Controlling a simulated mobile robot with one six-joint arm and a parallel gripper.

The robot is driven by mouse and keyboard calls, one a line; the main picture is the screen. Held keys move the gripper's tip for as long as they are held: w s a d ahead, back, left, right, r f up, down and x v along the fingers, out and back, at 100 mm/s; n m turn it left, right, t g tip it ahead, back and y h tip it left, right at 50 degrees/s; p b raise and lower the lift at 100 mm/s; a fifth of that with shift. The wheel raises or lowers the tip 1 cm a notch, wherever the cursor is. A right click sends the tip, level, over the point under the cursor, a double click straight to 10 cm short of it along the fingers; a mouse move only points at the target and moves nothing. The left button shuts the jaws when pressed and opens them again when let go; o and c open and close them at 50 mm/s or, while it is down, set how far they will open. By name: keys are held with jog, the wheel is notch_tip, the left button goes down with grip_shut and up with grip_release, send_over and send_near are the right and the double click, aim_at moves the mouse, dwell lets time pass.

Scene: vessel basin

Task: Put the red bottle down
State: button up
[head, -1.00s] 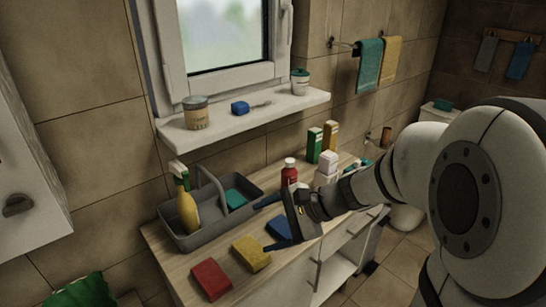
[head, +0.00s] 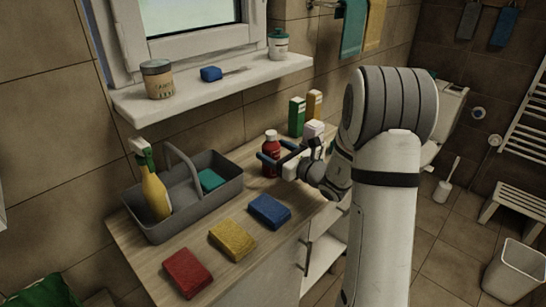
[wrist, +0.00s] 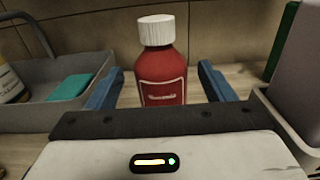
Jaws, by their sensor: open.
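The red bottle (head: 271,154) with a white cap stands upright on the wooden counter, right of the grey caddy. In the wrist view the red bottle (wrist: 160,76) is centred between the two blue fingers. My gripper (head: 277,160) is open, with its fingers (wrist: 160,88) to the left and right of the bottle and gaps visible on both sides. The bottle's base is hidden behind the gripper body in the wrist view.
The grey caddy (head: 199,207) holds a yellow spray bottle (head: 154,190) and a teal sponge (head: 211,179). Red (head: 187,272), yellow (head: 232,240) and blue (head: 269,211) sponges lie along the counter front.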

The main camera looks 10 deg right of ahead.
jog(key=shift+f+x, duration=0.15)
jog(key=shift+x, duration=0.8)
jog(key=shift+f+x, duration=0.1)
jog(key=shift+x, duration=0.85)
jog(key=shift+c, duration=0.4)
jog(key=shift+r, duration=0.15)
jog(key=c, duration=1.2)
